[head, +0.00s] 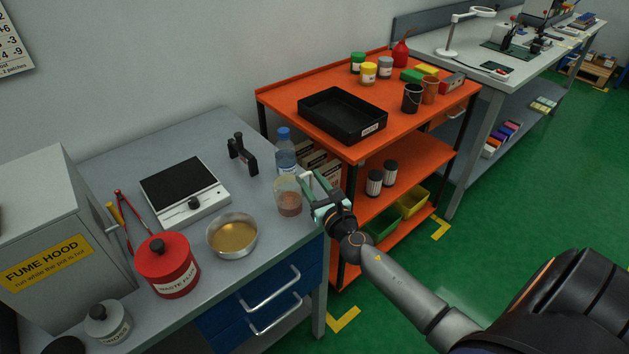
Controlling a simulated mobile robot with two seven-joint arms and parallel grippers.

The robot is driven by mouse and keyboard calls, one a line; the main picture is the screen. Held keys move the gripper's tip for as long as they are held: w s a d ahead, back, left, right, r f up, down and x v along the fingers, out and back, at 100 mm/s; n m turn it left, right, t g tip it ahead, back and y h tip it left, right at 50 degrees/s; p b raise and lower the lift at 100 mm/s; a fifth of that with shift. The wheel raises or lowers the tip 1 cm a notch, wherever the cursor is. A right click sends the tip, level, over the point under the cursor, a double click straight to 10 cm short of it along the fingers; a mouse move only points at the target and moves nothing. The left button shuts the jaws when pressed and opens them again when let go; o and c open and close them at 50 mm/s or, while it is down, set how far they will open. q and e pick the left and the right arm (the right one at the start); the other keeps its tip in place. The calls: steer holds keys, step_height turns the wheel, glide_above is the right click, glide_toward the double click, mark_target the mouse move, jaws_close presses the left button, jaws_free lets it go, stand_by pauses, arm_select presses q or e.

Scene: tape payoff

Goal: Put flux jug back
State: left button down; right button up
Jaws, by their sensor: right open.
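A clear jug (289,203) with reddish-brown liquid in its lower part, which looks like the flux jug, stands upright at the right edge of the grey bench (215,136). My right gripper (308,184) is open just to the right of the jug, with its fingers pointing at the jug's upper right side. The jug's handle cannot be made out clearly behind the fingers. I cannot tell whether the fingers touch the jug. My left gripper is not in view.
Close around the jug are a blue-capped bottle (286,155) and a round pan of amber liquid (232,236). A red waste can (168,267) and a hot plate (185,191) stand further left. An orange cart (290,90) with a black tray (342,114) stands behind.

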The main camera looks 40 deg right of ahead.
steer(key=shift+r, duration=0.25)
steer(key=s+a+b, duration=0.1)
steer(key=s+a, duration=0.1)
steer(key=s, duration=1)
steer(key=s+a+f+m+g+y, duration=0.2)
steer(key=s+a+f+m+g, duration=0.1)
steer(key=f+m, duration=0.4)
steer(key=s+a+f+m+g+y, duration=0.1)
steer(key=s+a+f+m, duration=0.5)
steer(key=m, duration=0.8)
steer(key=s+a+f+m+g+y, duration=0.2)
steer(key=s+a+f+m+g, duration=0.2)
steer(key=a+f+m, duration=0.3)
steer(key=s+a+m, duration=0.1)
steer(key=m, duration=0.3)
steer(key=shift+s+f+g+y, duration=0.2)
steer(key=shift+f+g+y, duration=0.1)
steer(key=shift+f, duration=0.1)
